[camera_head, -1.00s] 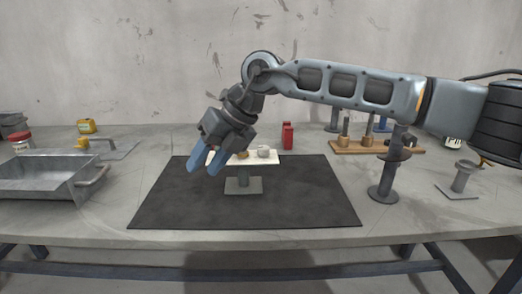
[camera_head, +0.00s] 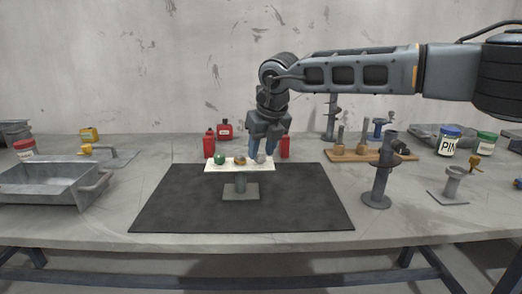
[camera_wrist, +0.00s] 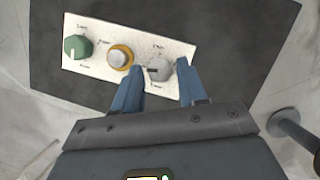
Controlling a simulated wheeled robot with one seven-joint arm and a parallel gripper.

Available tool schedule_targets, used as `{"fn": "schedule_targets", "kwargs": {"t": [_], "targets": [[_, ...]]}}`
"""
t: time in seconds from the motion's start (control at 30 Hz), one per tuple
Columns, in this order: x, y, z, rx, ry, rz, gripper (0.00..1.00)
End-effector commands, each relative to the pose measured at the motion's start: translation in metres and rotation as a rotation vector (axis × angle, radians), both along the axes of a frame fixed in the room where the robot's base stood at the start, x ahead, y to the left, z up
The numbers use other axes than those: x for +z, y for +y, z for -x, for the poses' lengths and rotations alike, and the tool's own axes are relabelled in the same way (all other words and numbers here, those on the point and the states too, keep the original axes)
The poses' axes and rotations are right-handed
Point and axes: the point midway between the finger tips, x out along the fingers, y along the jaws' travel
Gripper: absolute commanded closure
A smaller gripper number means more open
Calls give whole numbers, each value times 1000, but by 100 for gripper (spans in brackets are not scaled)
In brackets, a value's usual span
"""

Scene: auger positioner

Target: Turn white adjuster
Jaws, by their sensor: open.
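A pale panel (camera_head: 229,167) on a grey stand (camera_head: 240,189) carries three knobs in a row. The green knob (camera_wrist: 77,46) is at the left, the yellow-rimmed knob (camera_wrist: 120,58) in the middle. The white-grey adjuster (camera_wrist: 159,69) is at the right and also shows in the head view (camera_head: 261,158). My gripper (camera_head: 264,150) is open and points down at the panel's right end. In the wrist view its blue fingertips (camera_wrist: 159,72) lie left and right of the white adjuster, with small gaps. I cannot tell how low they reach beside it.
The panel stands on a black mat (camera_head: 180,210), mostly bare. Red bottles (camera_head: 209,143) stand behind it. A dark post (camera_head: 381,170) and a wooden rack (camera_head: 370,155) are to the right. A metal tray (camera_head: 45,183) is at the left.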

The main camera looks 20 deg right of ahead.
Motion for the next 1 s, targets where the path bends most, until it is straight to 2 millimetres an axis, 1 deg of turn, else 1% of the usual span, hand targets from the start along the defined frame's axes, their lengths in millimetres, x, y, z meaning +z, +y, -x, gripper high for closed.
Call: {"fn": "schedule_targets", "kwargs": {"t": [0.03,0.13,0.4,0.83,1.0], "targets": [[-4,1,-2,0,0,-1,58],[-8,1,-3,1,0,-2,58],[-10,1,-4,2,0,-1,58],[-9,1,-4,2,0,-1,100],[-9,1,-4,9,0,-2,100]]}}
